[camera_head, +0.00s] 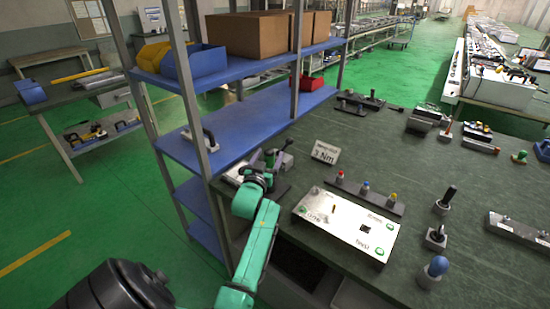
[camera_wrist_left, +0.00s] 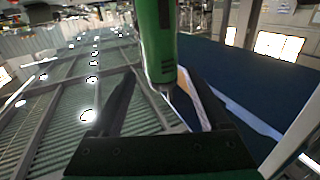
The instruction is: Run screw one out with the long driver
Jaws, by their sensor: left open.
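A white panel (camera_head: 318,222) lies on the dark green bench, with green spots near its corners, a small upright brass-coloured piece (camera_head: 333,209) and a black square. I cannot tell which fixing is screw one. A black-handled tool (camera_head: 448,195) stands in a block to the right, and a shorter dark one (camera_head: 436,234) stands nearer; I cannot tell which is the long driver. My left gripper (camera_head: 273,158) is above the bench's left edge, left of the panel. In the left wrist view its fingers (camera_wrist_left: 160,105) are apart, with a green cylindrical body (camera_wrist_left: 158,40) between or beyond them. My right gripper is out of view.
A blue-decked shelf rack (camera_head: 250,125) with boxes and bins stands close to my left arm. A "3 Nm" sign (camera_head: 325,152), a rack of coloured-top pieces (camera_head: 380,201) and a blue knob (camera_head: 437,267) stand around the panel. The bench behind the rack is partly clear.

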